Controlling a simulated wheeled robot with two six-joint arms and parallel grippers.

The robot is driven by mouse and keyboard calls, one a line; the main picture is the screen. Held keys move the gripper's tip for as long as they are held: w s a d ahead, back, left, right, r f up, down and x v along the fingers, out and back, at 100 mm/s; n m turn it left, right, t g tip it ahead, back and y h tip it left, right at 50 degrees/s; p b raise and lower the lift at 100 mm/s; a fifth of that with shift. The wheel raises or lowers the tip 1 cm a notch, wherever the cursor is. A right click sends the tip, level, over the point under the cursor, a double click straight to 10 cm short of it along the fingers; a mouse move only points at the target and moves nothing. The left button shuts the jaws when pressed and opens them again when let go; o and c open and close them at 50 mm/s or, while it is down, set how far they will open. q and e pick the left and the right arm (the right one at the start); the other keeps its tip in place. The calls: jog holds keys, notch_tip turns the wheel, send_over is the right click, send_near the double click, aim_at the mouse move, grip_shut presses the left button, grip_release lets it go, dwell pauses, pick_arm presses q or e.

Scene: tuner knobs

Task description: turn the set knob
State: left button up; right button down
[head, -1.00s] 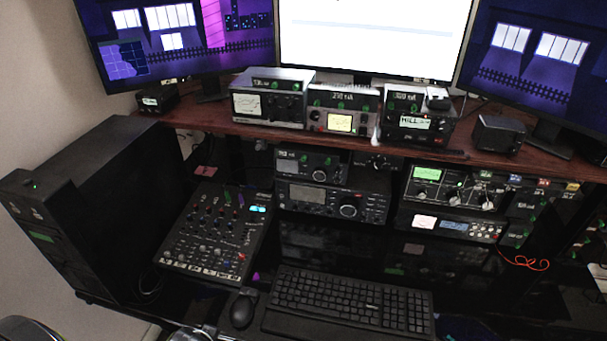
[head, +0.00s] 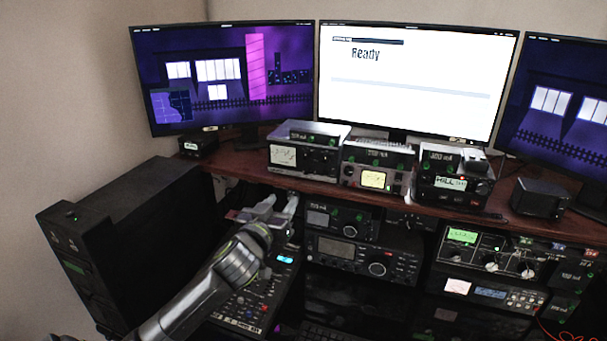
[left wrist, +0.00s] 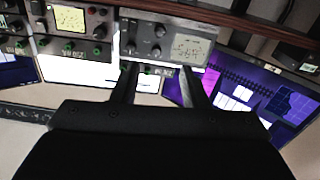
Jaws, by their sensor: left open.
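Several radio-like boxes carry knobs; I cannot tell which is the set knob. On the shelf, a grey-topped box (head: 309,158) has a white meter and dark knobs. It also shows, upside down, in the left wrist view (left wrist: 165,38), with its knobs (left wrist: 157,30) beside the meter. My left gripper (head: 278,205) is open and empty, below and in front of this box in the head view. In the left wrist view the gripper's two fingers (left wrist: 156,78) point toward the box, apart, with nothing between them. My right gripper is not in view.
Two more boxes stand on the wooden shelf, a middle one (head: 377,168) and a right one (head: 455,180). Stacked radios (head: 365,255) sit below the shelf. A mixer (head: 255,300) lies partly behind my left arm. A black tower (head: 120,240) stands at left.

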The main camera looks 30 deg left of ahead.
aim_at(305, 171)
pick_arm(q)
jog(key=p+x, duration=0.3)
jog(key=x, duration=1.2)
jog(key=shift+w+a+f, duration=0.15)
jog(key=shift+w, duration=0.1)
grip_shut()
